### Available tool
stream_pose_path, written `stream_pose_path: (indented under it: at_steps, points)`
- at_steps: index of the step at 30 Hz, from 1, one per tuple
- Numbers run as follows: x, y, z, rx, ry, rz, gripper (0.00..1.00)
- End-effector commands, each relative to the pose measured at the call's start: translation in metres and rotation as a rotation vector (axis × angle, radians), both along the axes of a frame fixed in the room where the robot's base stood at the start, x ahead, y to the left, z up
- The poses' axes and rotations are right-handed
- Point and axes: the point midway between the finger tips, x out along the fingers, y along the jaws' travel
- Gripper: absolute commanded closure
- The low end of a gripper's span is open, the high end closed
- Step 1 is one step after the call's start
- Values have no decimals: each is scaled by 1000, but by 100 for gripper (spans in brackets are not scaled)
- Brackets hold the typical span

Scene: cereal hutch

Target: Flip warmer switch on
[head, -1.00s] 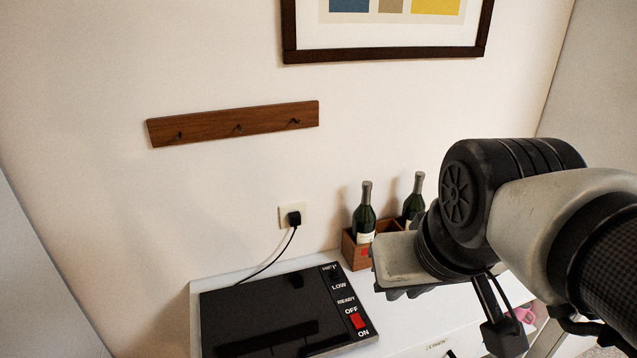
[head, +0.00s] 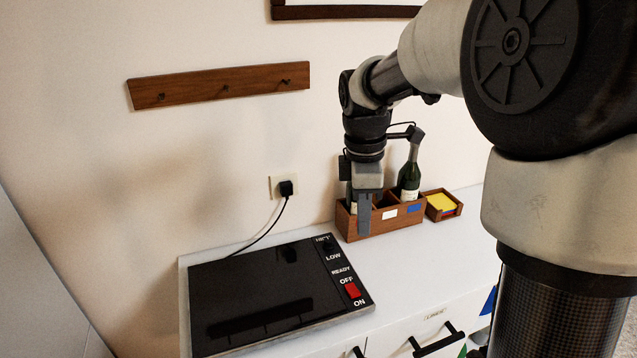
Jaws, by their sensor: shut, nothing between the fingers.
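The warmer (head: 255,292) is a flat black-topped plate on the left of the white hutch top. Its control strip on the right side has the labels LOW, READY, OFF and ON. The red switch (head: 353,290) sits between OFF and ON; which way it is tipped I cannot tell. My gripper (head: 364,226) points down in front of the wooden bottle box, behind and a little right of the switch in the picture. It is shut and empty, apart from the switch. It hides part of the box and most of one bottle.
The wooden box (head: 409,221) holds green bottles (head: 409,180). A small box with yellow notes (head: 442,203) stands to its right. A black cord runs from the warmer to the wall plug (head: 286,187). The hutch top right of the warmer is clear. Drawer handles (head: 436,340) stick out in front.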

Motion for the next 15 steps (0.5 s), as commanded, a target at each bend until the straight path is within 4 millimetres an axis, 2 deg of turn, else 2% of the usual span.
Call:
stream_pose_path:
  at_steps: [1, 6, 10, 15]
  points:
    - [10, 0, -19, 5, 30, 61, 100]
    - [32, 0, -55, 28, 102, 257, 100]
    - [41, 1, -73, 45, 135, 351, 100]
    - [46, 1, -81, 54, 150, 399, 100]
